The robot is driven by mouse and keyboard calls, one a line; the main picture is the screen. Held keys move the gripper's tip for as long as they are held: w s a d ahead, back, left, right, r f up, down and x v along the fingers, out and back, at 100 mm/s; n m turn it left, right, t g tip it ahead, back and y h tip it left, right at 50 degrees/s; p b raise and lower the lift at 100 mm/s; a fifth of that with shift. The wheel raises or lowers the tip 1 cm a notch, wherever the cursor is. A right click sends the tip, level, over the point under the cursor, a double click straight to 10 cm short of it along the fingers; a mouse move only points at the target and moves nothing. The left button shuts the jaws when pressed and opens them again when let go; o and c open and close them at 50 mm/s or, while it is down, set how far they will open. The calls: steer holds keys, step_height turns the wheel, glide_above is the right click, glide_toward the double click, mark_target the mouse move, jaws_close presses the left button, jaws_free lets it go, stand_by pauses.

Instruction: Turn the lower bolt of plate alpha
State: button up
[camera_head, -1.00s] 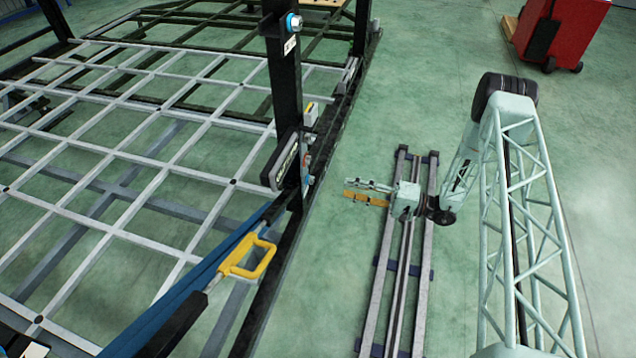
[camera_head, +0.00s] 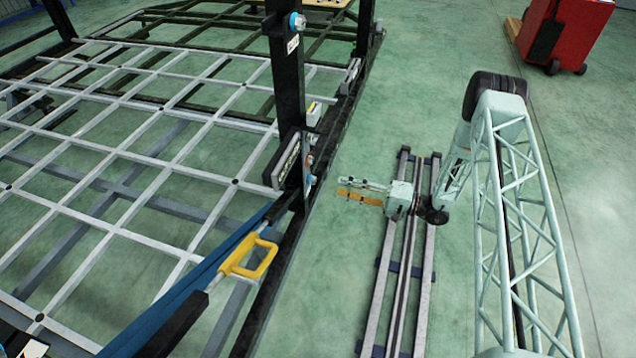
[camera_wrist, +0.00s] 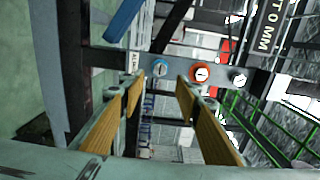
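Plate alpha (camera_wrist: 180,71) is a grey strip with a partly hidden label at its left end in the wrist view. The floor lies to the left in this view, so the blue bolt is the lower one. It also shows in the head view (camera_head: 310,181). My gripper (camera_head: 341,188) is open and empty, to the right of the post and apart from it. Its yellow-padded fingers (camera_wrist: 160,88) frame the blue bolt from a distance.
The black post (camera_head: 287,95) carries another blue bolt (camera_head: 297,21) high up. A yellow handle (camera_head: 250,258) on a blue beam juts out below the plate. A grey grid frame (camera_head: 120,180) fills the left. A red cart (camera_head: 570,35) stands far right.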

mark_target(313, 180)
steer(key=b+x, duration=0.1)
steer(key=x, duration=0.9)
steer(key=shift+a, duration=0.3)
steer(key=c, duration=0.9)
